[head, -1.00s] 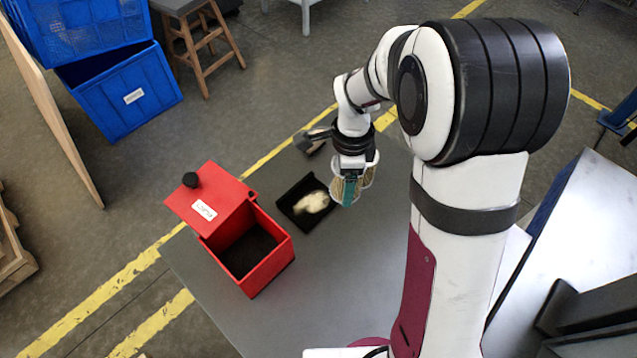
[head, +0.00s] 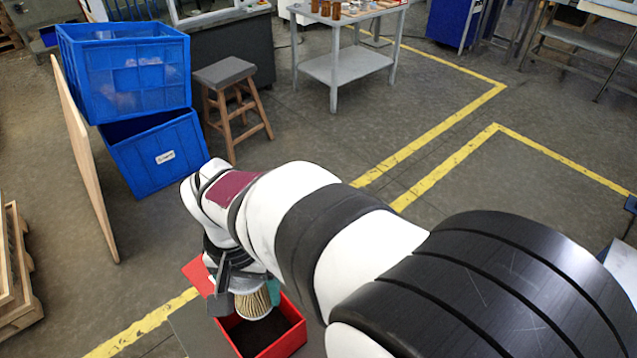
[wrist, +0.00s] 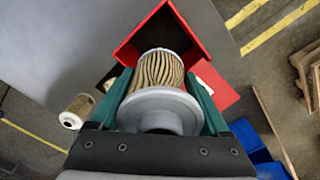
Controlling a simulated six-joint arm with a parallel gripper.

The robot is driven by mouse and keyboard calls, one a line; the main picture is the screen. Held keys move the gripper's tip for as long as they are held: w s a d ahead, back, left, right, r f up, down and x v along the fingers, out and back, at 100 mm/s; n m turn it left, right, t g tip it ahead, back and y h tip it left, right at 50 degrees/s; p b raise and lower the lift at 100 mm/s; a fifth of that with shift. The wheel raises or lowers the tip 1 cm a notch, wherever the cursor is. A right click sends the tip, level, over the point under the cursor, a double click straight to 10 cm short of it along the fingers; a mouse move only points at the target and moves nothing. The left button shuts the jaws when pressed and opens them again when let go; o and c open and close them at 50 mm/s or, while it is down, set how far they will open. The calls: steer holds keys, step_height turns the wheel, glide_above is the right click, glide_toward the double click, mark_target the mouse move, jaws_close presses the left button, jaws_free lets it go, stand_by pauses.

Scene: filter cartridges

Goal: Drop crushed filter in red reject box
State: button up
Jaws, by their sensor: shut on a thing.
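My gripper (head: 250,298) is shut on a pleated tan filter (head: 253,306) with a pale grey end cap. In the wrist view the filter (wrist: 160,75) sits between the two green fingers (wrist: 158,82), and its pleats look wavy. The red reject box (head: 291,341) stands open below. In the head view the filter's lower end overlaps the box opening, and it is held above the box. In the wrist view the red box (wrist: 138,32) lies just beyond the filter's far end. My arm hides part of the box and its lid.
The red lid (wrist: 222,92) is folded open beside the box. A second filter (wrist: 78,108) lies to the left in the wrist view. Blue crates (head: 165,155), a stool (head: 224,72) and a wooden board (head: 84,150) stand on the floor behind the table.

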steer(key=shift+s+a+f, duration=0.1)
steer(key=shift+s+a, duration=0.1)
steer(key=shift+s, duration=0.05)
step_height(320, 180, down, 6)
stand_by(0.6)
steer(key=o, duration=1.3)
steer(key=shift+r, duration=5.5)
